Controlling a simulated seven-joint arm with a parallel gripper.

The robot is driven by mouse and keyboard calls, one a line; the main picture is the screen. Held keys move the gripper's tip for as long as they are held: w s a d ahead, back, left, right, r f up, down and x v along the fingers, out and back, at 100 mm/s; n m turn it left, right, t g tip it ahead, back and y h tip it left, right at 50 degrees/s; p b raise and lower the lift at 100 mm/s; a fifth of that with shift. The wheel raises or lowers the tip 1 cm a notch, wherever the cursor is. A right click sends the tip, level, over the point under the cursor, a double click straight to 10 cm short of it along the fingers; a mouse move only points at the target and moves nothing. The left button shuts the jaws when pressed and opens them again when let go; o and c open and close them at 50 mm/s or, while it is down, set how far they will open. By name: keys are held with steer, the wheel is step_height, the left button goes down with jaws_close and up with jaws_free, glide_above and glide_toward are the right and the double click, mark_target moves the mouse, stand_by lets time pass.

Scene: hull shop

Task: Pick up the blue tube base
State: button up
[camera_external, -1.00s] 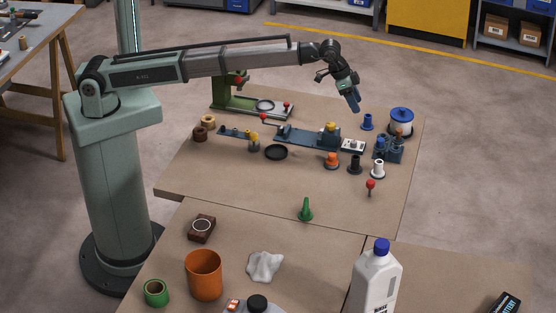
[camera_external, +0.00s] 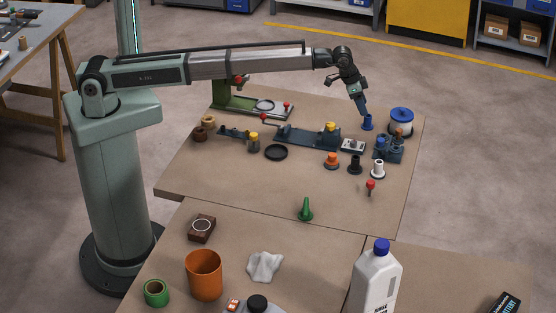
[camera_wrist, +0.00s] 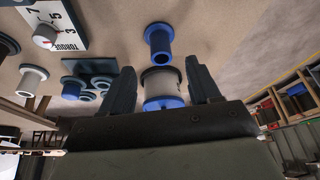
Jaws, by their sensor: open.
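The blue tube base (camera_external: 367,123), a short flanged cylinder, stands upright on the brown workbench near its far right part. In the wrist view the blue tube base (camera_wrist: 159,42) shows ahead of the fingertips, roughly centred between them. My gripper (camera_external: 362,111) points down just above and slightly left of it in the external view. In the wrist view my gripper (camera_wrist: 157,70) has its two dark fingers spread apart with nothing gripped. From these views I cannot tell whether a finger touches the tube base.
A white spool with blue rims (camera_external: 401,121) stands close by on the right. A blue block with tubes (camera_external: 388,150), a white dial plate (camera_external: 353,145), and white (camera_external: 378,169), black (camera_external: 355,165) and orange (camera_external: 332,160) bases stand nearer.

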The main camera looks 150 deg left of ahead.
mark_target(365, 127)
steer(key=shift+x, duration=2.8)
jaws_close()
steer(key=shift+r, duration=0.2)
